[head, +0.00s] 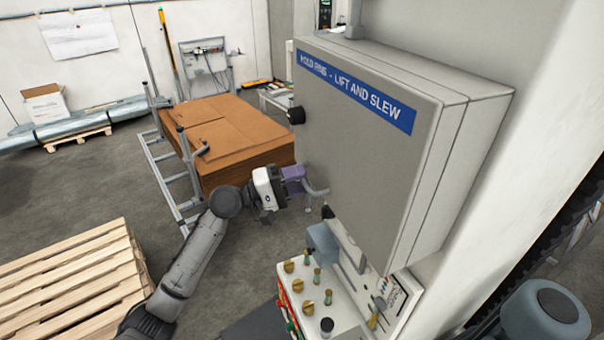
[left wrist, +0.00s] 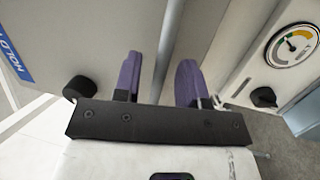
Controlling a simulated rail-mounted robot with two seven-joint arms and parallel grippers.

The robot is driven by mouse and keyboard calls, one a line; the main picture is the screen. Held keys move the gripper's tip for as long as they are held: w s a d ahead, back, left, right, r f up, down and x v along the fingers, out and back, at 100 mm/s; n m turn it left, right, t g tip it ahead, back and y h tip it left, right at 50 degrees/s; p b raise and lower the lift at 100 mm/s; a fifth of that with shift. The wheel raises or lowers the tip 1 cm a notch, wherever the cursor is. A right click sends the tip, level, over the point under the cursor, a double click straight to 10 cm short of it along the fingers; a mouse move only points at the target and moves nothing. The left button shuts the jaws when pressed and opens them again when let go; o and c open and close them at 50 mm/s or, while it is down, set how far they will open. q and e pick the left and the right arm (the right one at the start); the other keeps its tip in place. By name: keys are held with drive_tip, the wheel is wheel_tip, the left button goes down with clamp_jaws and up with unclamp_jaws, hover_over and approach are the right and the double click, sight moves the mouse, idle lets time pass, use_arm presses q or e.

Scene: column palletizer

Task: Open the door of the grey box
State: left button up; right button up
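The grey box (head: 475,150) hangs on the wall at the right of the head view. Its door (head: 360,140) carries a blue label reading "HOLD RING - LIFT AND SLEW" and looks closed, with a thin seam along its right side. My left gripper (head: 300,180) is at the door's lower left edge.
A control panel with brass knobs (head: 310,295) stands below the box. A round gauge (left wrist: 291,45) shows at the right of the left wrist view. A wooden pallet (head: 70,285) and a brown stack (head: 225,135) are to the left, with open floor between.

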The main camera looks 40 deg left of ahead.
use_arm(q)
drive_tip(key=shift+w+d, duration=0.25)
drive_tip(key=shift+w, duration=0.15)
drive_tip(key=shift+c, duration=0.2)
clamp_jaws()
